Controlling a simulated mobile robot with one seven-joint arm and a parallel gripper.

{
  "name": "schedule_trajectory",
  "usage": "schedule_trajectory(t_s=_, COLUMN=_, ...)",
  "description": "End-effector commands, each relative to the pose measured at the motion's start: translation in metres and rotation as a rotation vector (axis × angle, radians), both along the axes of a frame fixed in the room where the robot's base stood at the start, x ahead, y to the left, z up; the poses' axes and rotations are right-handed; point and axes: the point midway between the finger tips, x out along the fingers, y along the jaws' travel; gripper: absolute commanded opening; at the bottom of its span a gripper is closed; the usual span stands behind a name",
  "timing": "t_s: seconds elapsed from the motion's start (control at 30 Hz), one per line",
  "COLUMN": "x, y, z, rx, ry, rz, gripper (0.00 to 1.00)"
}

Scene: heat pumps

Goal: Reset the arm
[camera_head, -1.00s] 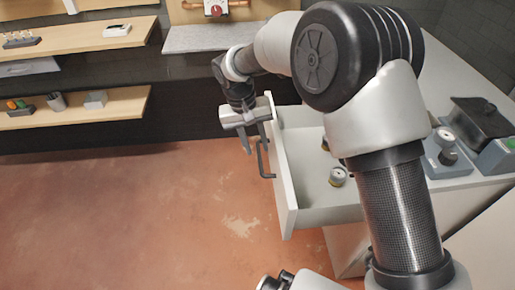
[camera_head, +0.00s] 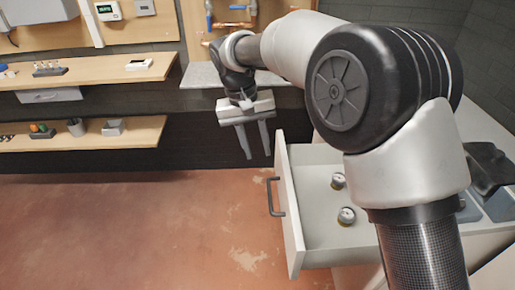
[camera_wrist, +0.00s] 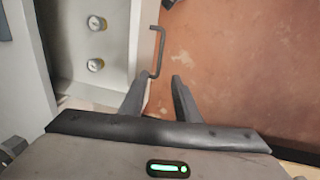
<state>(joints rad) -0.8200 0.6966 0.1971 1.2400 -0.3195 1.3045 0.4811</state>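My gripper (camera_head: 257,141) hangs in the air in the head view, to the left of and above the open drawer (camera_head: 289,222). Its two fingers point down and stand apart with nothing between them. In the wrist view my gripper (camera_wrist: 158,88) also shows open and empty. The drawer's dark handle (camera_head: 273,197) is on its front panel and is apart from the fingers; it also shows in the wrist view (camera_wrist: 159,50).
Two small gauges (camera_head: 346,216) (camera_head: 338,181) are inside the drawer. Two wooden shelves (camera_head: 110,72) (camera_head: 90,137) with small devices are on the dark wall at left. A grey ledge (camera_head: 205,76) lies behind my gripper, below copper pipes. The reddish floor (camera_head: 130,230) is clear.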

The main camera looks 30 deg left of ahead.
Motion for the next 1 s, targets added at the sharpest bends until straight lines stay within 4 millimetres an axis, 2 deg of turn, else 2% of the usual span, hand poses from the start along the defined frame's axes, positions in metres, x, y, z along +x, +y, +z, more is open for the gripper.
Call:
schedule_trajectory(t_s=0.33, x=0.002, y=-0.003, z=0.003, rx=0.002, ry=-0.002, rz=-0.004, gripper=0.29)
schedule_trajectory(t_s=0.47, x=0.014, y=-0.032, z=0.027, rx=0.026, ry=-0.019, rz=-0.029, gripper=0.29)
schedule_trajectory(t_s=0.57, x=0.026, y=-0.081, z=0.062, rx=0.060, ry=-0.047, rz=-0.072, gripper=0.29)
schedule_trajectory(t_s=0.73, x=0.027, y=-0.188, z=0.115, rx=0.127, ry=-0.108, rz=-0.170, gripper=0.29)
schedule_trajectory(t_s=0.87, x=0.006, y=-0.267, z=0.140, rx=0.178, ry=-0.164, rz=-0.252, gripper=0.29)
schedule_trajectory(t_s=0.9, x=-0.003, y=-0.289, z=0.145, rx=0.193, ry=-0.184, rz=-0.276, gripper=0.29)
schedule_trajectory(t_s=1.0, x=-0.030, y=-0.339, z=0.151, rx=0.228, ry=-0.233, rz=-0.341, gripper=0.29)
